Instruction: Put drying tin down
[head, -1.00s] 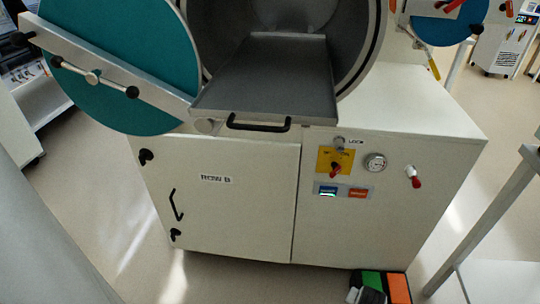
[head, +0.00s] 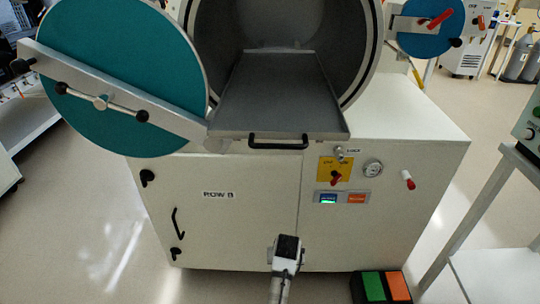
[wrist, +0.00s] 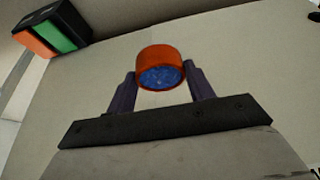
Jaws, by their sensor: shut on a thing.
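The drying tin (wrist: 161,66) shows in the wrist view as a short round orange tin with blue grainy contents. My gripper (wrist: 161,80) is shut on it, with one dark finger on each side. In the head view my arm reaches up from the bottom centre, in front of the white cabinet; the tin and fingers cannot be made out there. A grey sliding tray (head: 280,105) with a black handle sticks out of the round chamber opening and is empty.
The round teal door (head: 120,75) stands open on the left. The white cabinet (head: 240,220) has a knob, gauge and red-tipped valve on its front. A pedal box (head: 381,287), green and orange, lies on the floor at its lower right. A grey-framed table (head: 475,215) stands at right.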

